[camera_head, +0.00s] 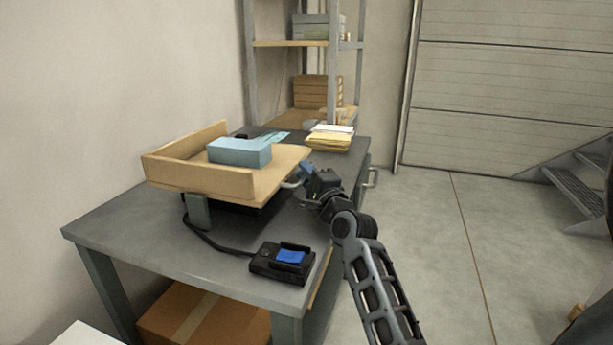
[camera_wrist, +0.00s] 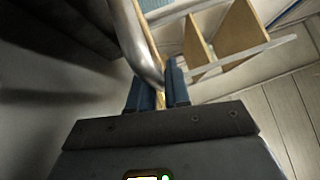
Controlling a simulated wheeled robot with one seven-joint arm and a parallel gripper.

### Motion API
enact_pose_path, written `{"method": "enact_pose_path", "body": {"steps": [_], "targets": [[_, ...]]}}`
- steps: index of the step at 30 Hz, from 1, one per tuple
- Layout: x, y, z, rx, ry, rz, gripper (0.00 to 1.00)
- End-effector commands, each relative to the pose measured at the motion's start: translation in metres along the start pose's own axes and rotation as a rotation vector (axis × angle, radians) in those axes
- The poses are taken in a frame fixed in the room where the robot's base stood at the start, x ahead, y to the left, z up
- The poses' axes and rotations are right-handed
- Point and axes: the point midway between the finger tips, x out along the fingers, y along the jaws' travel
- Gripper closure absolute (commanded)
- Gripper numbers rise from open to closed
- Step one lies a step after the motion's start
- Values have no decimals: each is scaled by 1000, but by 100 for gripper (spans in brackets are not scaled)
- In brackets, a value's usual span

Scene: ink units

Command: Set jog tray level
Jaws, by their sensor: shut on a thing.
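I cannot tell exactly how far the tray tilts. A curved metal handle (camera_head: 292,183) sticks out at its right edge; it also shows in the wrist view (camera_wrist: 140,45). My gripper (camera_head: 305,174) is at this handle. In the wrist view its blue fingers (camera_wrist: 158,88) are shut around the bar. The tray's underside is mostly hidden.
A black control box (camera_head: 283,262) with a blue top sits on the desk (camera_head: 150,233), its cable running toward the tray's support. Yellow and white papers (camera_head: 330,137) lie at the back. Shelves (camera_head: 290,43) stand behind.

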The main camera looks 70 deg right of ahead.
Motion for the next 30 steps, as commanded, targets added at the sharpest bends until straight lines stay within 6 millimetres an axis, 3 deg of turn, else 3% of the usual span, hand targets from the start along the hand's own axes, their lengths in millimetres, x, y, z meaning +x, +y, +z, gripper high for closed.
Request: {"method": "enact_pose_path", "body": {"steps": [2,3,9,19,30], "targets": [[-1,7,0,0,0,14,100],[-2,7,0,0,0,15,82],[-1,6,-1,-1,0,13,64],[-8,4,-1,-1,1,10,64],[-62,6,-1,-1,1,13,64]]}}
